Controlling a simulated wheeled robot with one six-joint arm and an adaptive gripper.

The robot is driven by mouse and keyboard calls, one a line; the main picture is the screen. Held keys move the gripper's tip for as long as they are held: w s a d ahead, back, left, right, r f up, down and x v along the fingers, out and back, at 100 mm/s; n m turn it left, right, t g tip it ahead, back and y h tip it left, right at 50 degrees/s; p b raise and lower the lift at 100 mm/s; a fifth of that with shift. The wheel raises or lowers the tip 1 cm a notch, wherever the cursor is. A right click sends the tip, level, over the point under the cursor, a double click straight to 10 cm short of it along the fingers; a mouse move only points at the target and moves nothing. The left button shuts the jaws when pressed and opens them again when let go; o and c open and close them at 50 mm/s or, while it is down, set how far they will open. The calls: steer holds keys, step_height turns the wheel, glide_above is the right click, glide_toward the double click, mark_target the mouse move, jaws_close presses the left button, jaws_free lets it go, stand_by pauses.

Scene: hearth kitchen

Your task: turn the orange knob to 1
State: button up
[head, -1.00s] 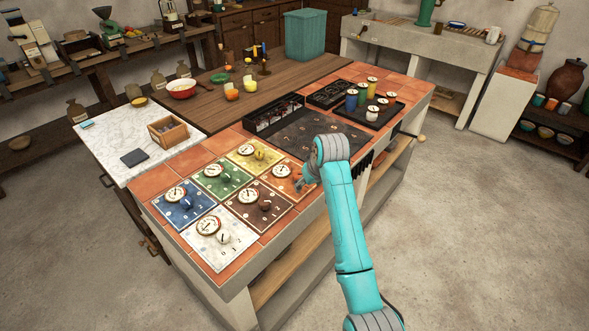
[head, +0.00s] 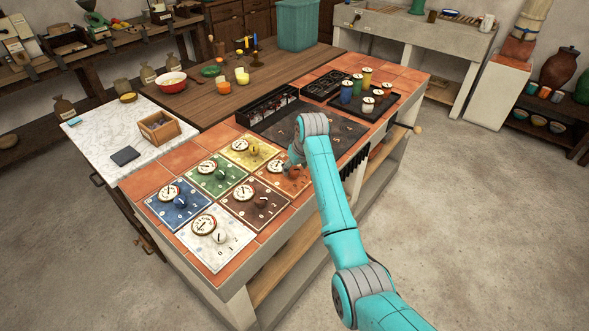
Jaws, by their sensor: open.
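The orange panel (head: 283,181) lies on the tiled counter, at the right end of a group of coloured panels. Its round white dial (head: 276,166) shows on its left part, but the reading is too small to make out. My gripper (head: 292,168) is at the orange panel, just right of the dial, pointing down and left from my teal arm. It is open. The orange knob is hidden or too small to tell apart behind the gripper, so I cannot tell its setting or whether the fingers touch it.
Blue (head: 179,206), green (head: 213,178), yellow (head: 252,153), brown (head: 260,205) and white (head: 219,245) panels with dials and knobs lie close by. A dark plate (head: 335,132) and a black tray of coloured jars (head: 385,103) lie behind. The floor at right is clear.

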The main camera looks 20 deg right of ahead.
steer(key=shift+x, duration=0.85)
steer(key=c, duration=1.1)
steer(key=shift+a+m, duration=0.1)
steer(key=shift+m, duration=0.4)
steer(key=m+h, duration=0.1)
steer(key=m, duration=0.1)
steer(key=shift+m, duration=0.4)
steer(key=m+h, duration=0.2)
steer(key=m, duration=0.2)
steer(key=shift+a+m, duration=0.1)
steer(key=shift+m, duration=0.6)
